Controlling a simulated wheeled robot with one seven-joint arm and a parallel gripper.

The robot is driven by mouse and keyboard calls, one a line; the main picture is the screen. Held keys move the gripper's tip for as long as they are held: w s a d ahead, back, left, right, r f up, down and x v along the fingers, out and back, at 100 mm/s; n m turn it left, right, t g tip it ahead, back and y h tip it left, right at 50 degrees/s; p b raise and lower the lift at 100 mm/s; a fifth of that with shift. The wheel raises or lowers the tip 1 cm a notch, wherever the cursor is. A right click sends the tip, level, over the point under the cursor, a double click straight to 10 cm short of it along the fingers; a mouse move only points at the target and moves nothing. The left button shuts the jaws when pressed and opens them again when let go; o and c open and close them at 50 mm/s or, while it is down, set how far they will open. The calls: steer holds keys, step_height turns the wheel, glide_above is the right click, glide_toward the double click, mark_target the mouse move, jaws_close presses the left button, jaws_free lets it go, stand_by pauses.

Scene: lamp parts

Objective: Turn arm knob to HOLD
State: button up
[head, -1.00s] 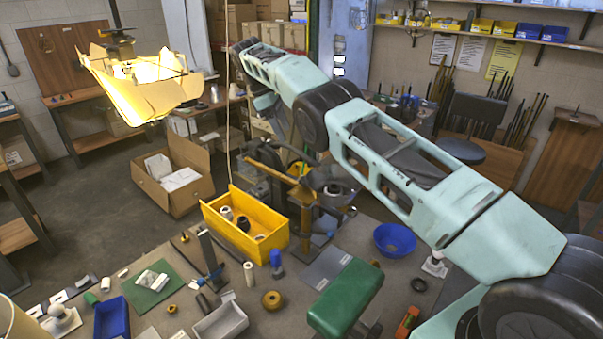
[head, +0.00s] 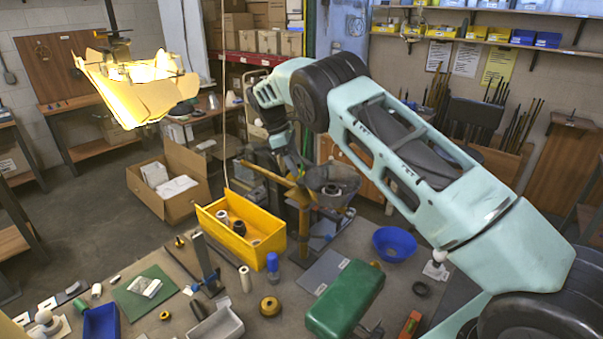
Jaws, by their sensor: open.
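My gripper (head: 296,166) hangs from my dark wrist, pointing down close to the top of the post. It is open, with nothing visible between the jaws. The fingertips are small and dark against the clutter, and I cannot tell whether they touch the fixture.
The yellow bin (head: 246,250) with several parts stands left of the post. A grey bowl (head: 334,190) is just right of it. A blue bowl (head: 394,243), green padded block (head: 345,299) and blue-topped bottle (head: 273,263) stand nearer. A lit, broken-shaded lamp (head: 140,85) hangs upper left.

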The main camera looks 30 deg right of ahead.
steer(key=shift+p+x, duration=1.05)
steer(key=shift+x, duration=1.65)
steer(key=c, duration=1)
